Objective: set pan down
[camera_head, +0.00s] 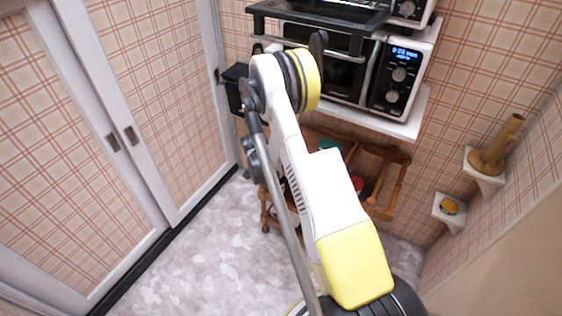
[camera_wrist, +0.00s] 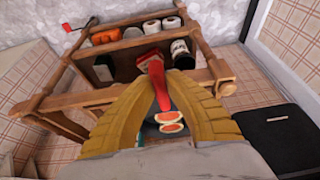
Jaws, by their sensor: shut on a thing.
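My gripper (camera_wrist: 158,78) shows in the wrist view as two yellow fingers reaching up the picture. They close around a narrow red, handle-like piece (camera_wrist: 156,72). In the head view my white and yellow arm reaches towards the wall, and the gripper cannot be made out.
A wooden shelf rack (camera_wrist: 128,45) with jars and boxes stands behind the fingers. A black box (camera_wrist: 283,130) is at the right of the wrist view. A toaster oven (camera_head: 327,75) sits on a white wall shelf (camera_head: 372,122). Sliding doors (camera_head: 130,110) stand left; grey floor (camera_head: 185,255) is open.

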